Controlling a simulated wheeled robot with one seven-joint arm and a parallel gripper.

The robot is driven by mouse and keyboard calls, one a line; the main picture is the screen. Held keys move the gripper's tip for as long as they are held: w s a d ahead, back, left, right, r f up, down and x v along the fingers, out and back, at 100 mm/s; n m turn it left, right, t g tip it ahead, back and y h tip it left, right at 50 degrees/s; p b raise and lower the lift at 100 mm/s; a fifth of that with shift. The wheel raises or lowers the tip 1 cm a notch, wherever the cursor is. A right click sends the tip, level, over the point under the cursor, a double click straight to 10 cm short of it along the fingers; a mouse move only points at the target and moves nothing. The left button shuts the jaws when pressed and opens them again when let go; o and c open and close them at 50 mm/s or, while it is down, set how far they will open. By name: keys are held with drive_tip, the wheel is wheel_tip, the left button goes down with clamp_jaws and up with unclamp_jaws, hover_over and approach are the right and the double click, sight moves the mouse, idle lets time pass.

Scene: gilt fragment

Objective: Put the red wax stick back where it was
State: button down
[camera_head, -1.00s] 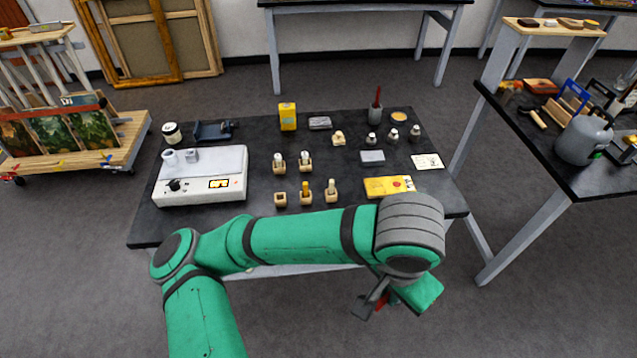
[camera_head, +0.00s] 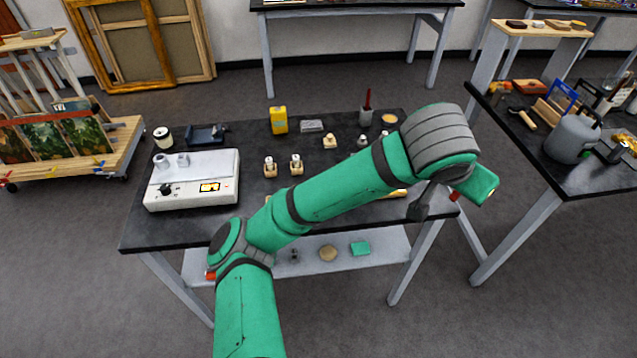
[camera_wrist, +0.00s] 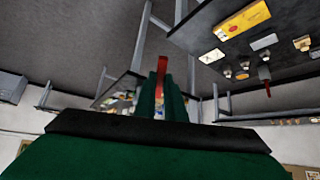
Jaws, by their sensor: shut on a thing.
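My gripper (camera_wrist: 160,92) is shut on the red wax stick (camera_wrist: 162,68), which sticks out past the fingertips in the wrist view. In the head view, a small red bit of the stick (camera_head: 455,196) shows below my wrist, at the table's right front corner. Two small wooden holders with pale pieces in them (camera_head: 270,169) (camera_head: 296,166) stand mid-table. My arm hides the front row of holders and most of the yellow envelope (camera_head: 396,194). The envelope (camera_wrist: 241,20) shows clearly in the wrist view.
A white device (camera_head: 192,180) stands at the left of the black table (camera_head: 240,222). A grey cup with a red-handled tool (camera_head: 366,117), a yellow box (camera_head: 279,120) and several small items stand at the back. A second table with a grey can (camera_head: 570,140) is at the right.

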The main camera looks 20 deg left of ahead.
drive_tip(key=w+a+f+n+t+y, duration=0.1)
drive_tip(key=w+a+n+t+y, duration=0.2)
drive_tip(key=a, duration=0.9)
drive_tip(key=w+a+f+n+t, duration=0.15)
drive_tip(key=w+a+t, duration=0.3)
drive_tip(key=a, duration=0.65)
drive_tip(key=s+a+f+n+t+y, duration=0.1)
drive_tip(key=s+a+f+n+y, duration=0.4)
drive_tip(key=a+f, duration=0.4)
drive_tip(key=s+a+f+n+t+y, duration=0.1)
drive_tip(key=s+a+f+n+y, duration=0.2)
drive_tip(key=s+a+f+y, duration=0.6)
drive_tip(key=shift+w+a+f+m+h, duration=0.1)
drive_tip(key=shift+w+a+f+h, duration=0.2)
drive_tip(key=shift+w+f+h, duration=0.3)
drive_tip(key=shift+w+a+f+m+h, duration=0.1)
drive_tip(key=shift+w+a+f+h, duration=0.2)
drive_tip(key=shift+f, duration=0.35)
drive_tip(key=shift+w+a+f+m+h, duration=0.1)
drive_tip(key=shift+w+a+f+h, duration=0.25)
drive_tip(key=shift+w+f, duration=0.25)
drive_tip(key=shift+d+f, duration=0.1)
drive_tip(key=shift+f, duration=0.45)
